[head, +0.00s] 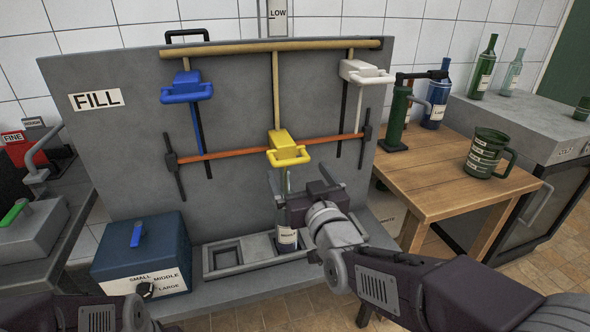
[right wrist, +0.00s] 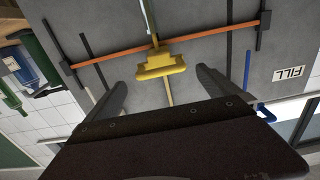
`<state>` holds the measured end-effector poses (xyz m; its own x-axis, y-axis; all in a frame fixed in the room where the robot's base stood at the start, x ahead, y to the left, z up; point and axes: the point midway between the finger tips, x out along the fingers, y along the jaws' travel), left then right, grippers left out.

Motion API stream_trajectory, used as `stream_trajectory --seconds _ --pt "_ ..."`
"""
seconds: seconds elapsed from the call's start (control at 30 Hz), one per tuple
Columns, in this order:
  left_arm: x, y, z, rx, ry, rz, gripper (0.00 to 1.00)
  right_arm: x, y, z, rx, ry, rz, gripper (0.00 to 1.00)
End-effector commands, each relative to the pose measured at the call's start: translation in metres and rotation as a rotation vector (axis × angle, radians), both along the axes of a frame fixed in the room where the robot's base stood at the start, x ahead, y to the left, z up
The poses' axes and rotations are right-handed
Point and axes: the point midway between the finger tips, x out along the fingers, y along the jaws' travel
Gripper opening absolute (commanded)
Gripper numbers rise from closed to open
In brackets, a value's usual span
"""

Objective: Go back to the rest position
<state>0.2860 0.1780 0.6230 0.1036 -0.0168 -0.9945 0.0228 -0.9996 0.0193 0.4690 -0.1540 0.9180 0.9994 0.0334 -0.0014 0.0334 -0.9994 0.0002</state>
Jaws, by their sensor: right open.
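My right gripper (head: 301,188) is open in front of the grey fill panel (head: 240,115), just below the yellow tap (head: 285,150). In the right wrist view its two fingers (right wrist: 160,88) are spread, with nothing seen held between them and the yellow tap (right wrist: 160,66) beyond. A labelled bottle (head: 287,239) stands in the grey tray (head: 240,256) below the yellow tap. The gripper hides its middle part. Part of my left arm shows at the bottom left of the head view, but its gripper is out of view.
A blue box (head: 140,254) with a size dial stands left of the tray. Blue (head: 186,88) and white (head: 365,72) taps hang on the panel. The wooden table (head: 440,176) at right holds a green mug (head: 487,153), a green pump device (head: 397,117) and a blue bottle (head: 437,101).

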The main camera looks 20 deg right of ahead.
Motion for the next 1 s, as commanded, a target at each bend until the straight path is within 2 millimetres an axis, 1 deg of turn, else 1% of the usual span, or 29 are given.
stream_trajectory --seconds 0.1,0.33,0.37,0.4,0.43,0.47,0.5,0.57,0.6,0.67,0.7,0.77,0.8,0.83,0.87,0.9,0.97,1.0 --pt "0.0 0.0 -0.002 0.0 0.0 0.0 0.36 -0.003 0.0 -0.001 0.0 0.002 0.001 1.0" --pt "0.0 0.0 -0.001 0.0 0.0 0.0 0.36 -0.003 -0.001 -0.001 0.0 0.003 -0.002 1.0" --pt "0.0 0.0 -0.001 0.0 0.0 0.0 0.36 -0.002 -0.004 -0.004 -0.001 0.01 -0.009 1.0" --pt "0.0 0.0 -0.001 0.0 0.0 0.0 0.36 0.002 -0.008 -0.013 -0.004 0.033 -0.022 1.0" --pt "0.0 0.0 -0.001 0.0 0.0 0.0 0.36 0.006 -0.014 -0.025 -0.009 0.062 -0.035 1.0" --pt "0.0 0.0 -0.001 0.0 0.0 0.0 0.36 0.009 -0.018 -0.042 -0.017 0.107 -0.043 1.0" --pt "0.0 0.0 -0.001 0.0 0.0 0.0 0.36 0.011 -0.021 -0.069 -0.025 0.196 -0.044 1.0" --pt "0.0 0.0 -0.001 0.0 0.0 0.0 0.36 0.004 -0.023 -0.119 -0.027 0.372 -0.037 1.0" --pt "0.0 0.0 -0.001 0.0 0.0 0.0 0.36 -0.005 -0.024 -0.151 -0.027 0.494 -0.032 1.0" --pt "0.0 0.0 -0.001 0.0 0.0 0.0 0.36 -0.023 -0.024 -0.191 -0.023 0.662 -0.025 1.0" --pt "0.0 0.0 -0.001 0.0 0.0 0.0 0.36 -0.038 -0.024 -0.214 -0.019 0.766 -0.021 1.0" --pt "0.0 0.0 -0.001 0.0 0.0 0.0 0.36 -0.063 -0.025 -0.242 -0.015 0.913 -0.018 1.0" --pt "0.0 0.0 -0.001 0.0 0.0 0.0 0.36 -0.08 -0.025 -0.257 -0.011 1.007 -0.016 1.0" --pt "0.0 0.0 -0.001 0.0 0.0 0.0 0.36 -0.094 -0.025 -0.267 -0.009 1.076 -0.015 1.0" --pt "0.0 0.0 -0.001 0.0 0.0 0.0 0.36 -0.108 -0.024 -0.275 -0.009 1.141 -0.014 1.0" --pt "0.0 0.0 -0.001 0.0 0.0 0.0 0.36 -0.127 -0.024 -0.284 -0.007 1.227 -0.014 1.0" --pt "0.0 0.0 -0.001 0.0 0.0 0.0 0.36 -0.156 -0.024 -0.292 -0.005 1.353 -0.017 1.0" --pt "0.0 0.0 -0.001 0.0 0.0 0.0 0.36 -0.176 -0.025 -0.296 -0.001 1.436 -0.024 1.0"
